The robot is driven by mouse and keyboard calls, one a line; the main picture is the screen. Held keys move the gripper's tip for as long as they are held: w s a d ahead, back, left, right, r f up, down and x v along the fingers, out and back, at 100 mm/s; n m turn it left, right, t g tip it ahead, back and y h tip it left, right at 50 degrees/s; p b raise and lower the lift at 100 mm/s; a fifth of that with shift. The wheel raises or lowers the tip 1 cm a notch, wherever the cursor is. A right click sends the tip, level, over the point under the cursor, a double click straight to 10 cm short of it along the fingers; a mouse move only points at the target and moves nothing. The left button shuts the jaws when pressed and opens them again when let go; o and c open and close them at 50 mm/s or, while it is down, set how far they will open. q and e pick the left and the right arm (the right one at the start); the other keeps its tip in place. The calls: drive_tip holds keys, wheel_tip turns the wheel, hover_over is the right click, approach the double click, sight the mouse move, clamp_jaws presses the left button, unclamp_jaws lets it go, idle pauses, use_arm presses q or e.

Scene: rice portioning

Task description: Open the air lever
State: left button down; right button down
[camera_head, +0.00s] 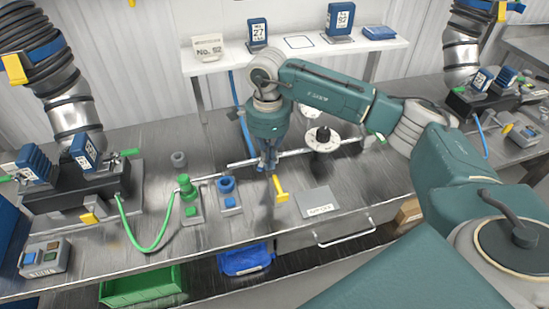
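A yellow lever (279,188), which looks like the air lever, stands out at the front middle of the steel bench. A thin pale pipe (243,162) runs across the bench behind it. My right gripper (268,168) points down just behind and left of the lever, close to the pipe. Its fingers look small and near each other, and nothing is clearly held. Whether it touches the lever or the pipe cannot be told. My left gripper is not in view.
A green fitting (187,187) with a green hose (146,247) and a blue fitting (227,188) stand left of the lever. A label plate (318,203) lies right of it. A round flanged part (322,137) sits behind. A green bin (143,284) is below.

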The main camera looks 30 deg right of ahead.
drive_tip(key=shift+w+a, duration=0.25)
drive_tip(key=shift+a, duration=0.3)
drive_tip(key=shift+w+a+b, duration=0.35)
drive_tip(key=shift+w+a, duration=0.4)
drive_tip(key=shift+w, duration=0.1)
drive_tip(key=shift+w+a+b, duration=0.2)
drive_tip(key=shift+w+a, duration=0.05)
drive_tip(key=shift+w, duration=0.25)
drive_tip(key=shift+w+a+b, duration=0.2)
drive_tip(key=shift+w+a, duration=0.05)
drive_tip(key=shift+w, duration=0.25)
